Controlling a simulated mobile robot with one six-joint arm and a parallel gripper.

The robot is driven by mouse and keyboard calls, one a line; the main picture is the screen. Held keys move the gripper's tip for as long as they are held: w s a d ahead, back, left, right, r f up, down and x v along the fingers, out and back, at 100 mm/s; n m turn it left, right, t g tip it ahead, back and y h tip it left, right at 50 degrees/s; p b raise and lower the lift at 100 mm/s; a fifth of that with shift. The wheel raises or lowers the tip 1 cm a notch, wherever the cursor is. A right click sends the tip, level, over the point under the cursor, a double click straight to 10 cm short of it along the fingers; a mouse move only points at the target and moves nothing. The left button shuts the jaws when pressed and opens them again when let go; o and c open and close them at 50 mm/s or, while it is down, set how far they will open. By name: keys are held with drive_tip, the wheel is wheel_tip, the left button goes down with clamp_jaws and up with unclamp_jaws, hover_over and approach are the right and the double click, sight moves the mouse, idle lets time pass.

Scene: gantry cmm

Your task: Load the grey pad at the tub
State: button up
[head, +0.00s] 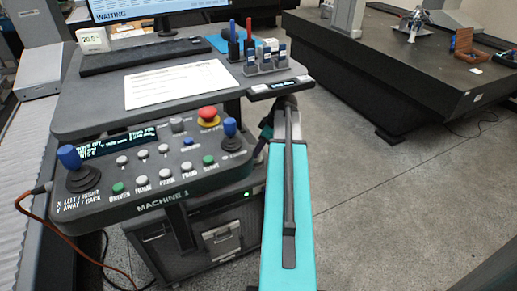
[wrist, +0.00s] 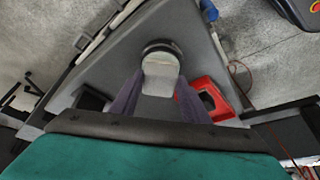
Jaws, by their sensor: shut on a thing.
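In the wrist view my gripper (wrist: 160,76) has two dark purple fingers closed on a pale grey piece (wrist: 160,82) with a dark rounded end. I cannot tell whether this piece is the grey pad. A red open thing (wrist: 223,105) with a dark inside lies just right of the fingers; it may be the tub, partly hidden by the right finger.
A control panel (head: 150,197) marked MACHINE 1 has joysticks, buttons and a red stop knob (head: 208,114). Behind it, a desk (head: 95,120) carries a paper sheet (head: 178,82), a keyboard and a holder (head: 265,67). A dark machine table (head: 380,68) stands back right. Open floor (head: 400,200) lies right.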

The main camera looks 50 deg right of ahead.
drive_tip(key=shift+r+p, duration=1.7)
drive_tip(key=shift+r, duration=1.45)
drive_tip(key=shift+w+d+r, duration=0.1)
drive_tip(key=shift+d+r, duration=0.05)
drive_tip(key=shift+r, duration=0.1)
drive_tip(key=shift+f, duration=0.25)
